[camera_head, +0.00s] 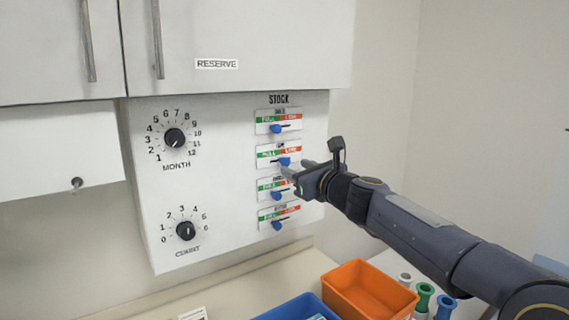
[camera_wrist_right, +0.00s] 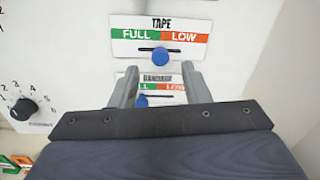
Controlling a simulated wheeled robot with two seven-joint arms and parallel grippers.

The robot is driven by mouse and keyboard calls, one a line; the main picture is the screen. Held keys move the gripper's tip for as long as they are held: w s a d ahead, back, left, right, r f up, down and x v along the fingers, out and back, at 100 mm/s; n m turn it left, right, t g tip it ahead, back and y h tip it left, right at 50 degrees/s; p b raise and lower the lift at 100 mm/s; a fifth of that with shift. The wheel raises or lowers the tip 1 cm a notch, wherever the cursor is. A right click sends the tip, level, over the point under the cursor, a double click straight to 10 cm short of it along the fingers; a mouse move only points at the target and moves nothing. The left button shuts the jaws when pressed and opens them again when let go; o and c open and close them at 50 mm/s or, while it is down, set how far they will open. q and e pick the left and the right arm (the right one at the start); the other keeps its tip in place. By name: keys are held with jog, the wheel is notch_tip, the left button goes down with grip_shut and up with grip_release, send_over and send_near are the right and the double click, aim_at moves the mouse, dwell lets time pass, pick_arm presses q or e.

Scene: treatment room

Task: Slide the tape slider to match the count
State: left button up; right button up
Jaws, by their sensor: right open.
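The tape slider (camera_wrist_right: 160,53) is a blue knob on a short dark slot, under a plate marked green FULL on the left and red LOW on the right. It stands near the middle of its slot. It is the second slider down in the head view (camera_head: 284,161). My right gripper (camera_wrist_right: 160,72) is open and empty, its two fingers spread either side of the knob's line. The knob shows just beyond and between the fingertips; I cannot tell whether they touch it. The count dial (camera_head: 186,231) is a black knob at lower left; its pointer is too small to read.
Blue sliders sit above (camera_head: 276,129) and below, the bandage one (camera_wrist_right: 141,100) close under the tape slider, towards its left. A month dial (camera_head: 175,138) is at upper left. An orange bin (camera_head: 345,274) and a blue bin (camera_head: 275,313) stand below.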

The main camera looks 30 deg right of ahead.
aim_at(287, 163)
jog(key=shift+w, duration=1.9)
grip_shut()
jog(key=shift+a, duration=0.1)
